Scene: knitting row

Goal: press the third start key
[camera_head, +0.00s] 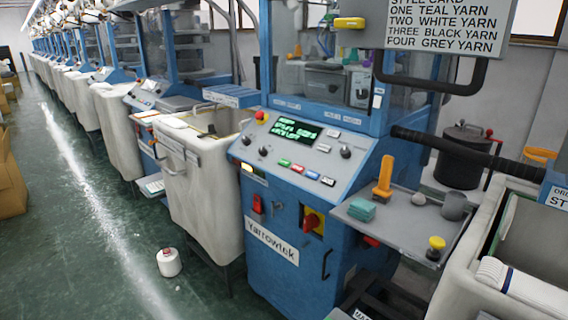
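A blue knitting machine (290,230) stands in the middle of the view. Its sloped grey control panel (262,146) carries a lit green-text display (294,131). Below the display is a slanting row of small keys: a green key (284,162), a red key (298,168), a blue key (312,175) and a pale key (328,181). Counted from the left, the blue key is third. Any lettering on the keys is too small to read. A style card (446,26) at the top lists teal, white, black and grey yarn by number. Neither of my grippers is in view.
A side tray (405,222) holds a teal block (362,210), an orange-handled tool (384,178) and a grey cup (455,206). A pale fabric bin (205,190) stands left of the machine. A yarn cone (169,262) is on the floor. The green aisle at left is open.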

